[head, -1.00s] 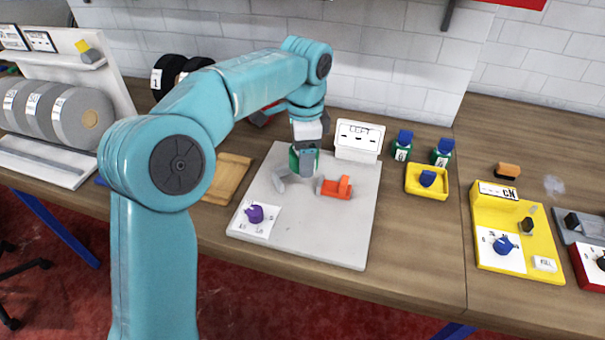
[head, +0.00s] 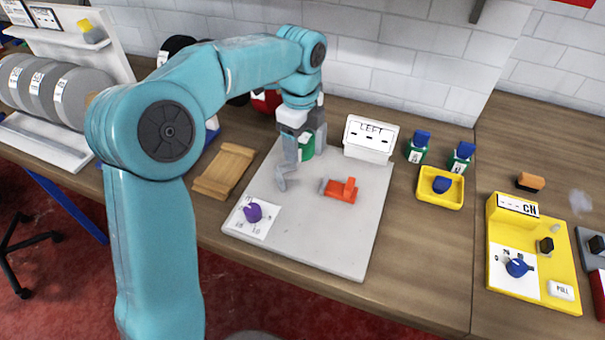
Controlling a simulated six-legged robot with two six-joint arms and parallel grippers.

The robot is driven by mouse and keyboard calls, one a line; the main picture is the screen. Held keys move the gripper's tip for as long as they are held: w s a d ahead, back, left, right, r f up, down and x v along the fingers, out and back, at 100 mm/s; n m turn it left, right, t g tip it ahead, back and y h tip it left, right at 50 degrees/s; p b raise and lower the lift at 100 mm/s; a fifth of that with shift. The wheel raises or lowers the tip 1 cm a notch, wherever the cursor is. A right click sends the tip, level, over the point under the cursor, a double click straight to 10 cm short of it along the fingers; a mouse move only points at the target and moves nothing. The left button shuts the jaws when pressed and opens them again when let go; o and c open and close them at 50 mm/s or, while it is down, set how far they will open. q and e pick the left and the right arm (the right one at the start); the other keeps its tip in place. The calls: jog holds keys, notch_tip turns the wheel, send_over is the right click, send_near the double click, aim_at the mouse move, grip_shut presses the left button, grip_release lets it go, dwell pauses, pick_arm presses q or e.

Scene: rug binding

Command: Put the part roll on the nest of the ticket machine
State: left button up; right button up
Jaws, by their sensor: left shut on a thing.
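My left gripper (head: 304,150) is over the back left part of a grey plate (head: 320,235). It is shut on a small green roll (head: 308,146), apparently the part roll, partly hidden by the fingers. I cannot tell whether the roll touches the plate. The plate carries a bent grey piece (head: 283,181), an orange-red clamp-like piece (head: 342,190) and a purple dial (head: 253,212). A white box (head: 370,140) marked "LEFT" stands at its back edge. No label names the ticket machine, and I cannot tell which part is its nest. My right gripper is not in view.
A wooden tray (head: 224,169) lies left of the plate. To the right are a yellow tray (head: 440,200), green bottles (head: 417,150) with blue caps and a yellow dial unit (head: 530,270). Grey rolls (head: 75,92) stand on a white rack at left. The plate's front is clear.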

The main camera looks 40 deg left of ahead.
pick_arm(q)
send_over(301, 182)
jog(key=f, duration=0.5)
jog(key=shift+s+f, duration=0.15)
jog(key=shift+s, duration=0.05)
jog(key=shift+w+f, duration=0.1)
jog(key=shift+f, duration=2.3)
jog(key=shift+f, duration=0.2)
jog(key=o, duration=1.1)
jog(key=shift+r, duration=0.2)
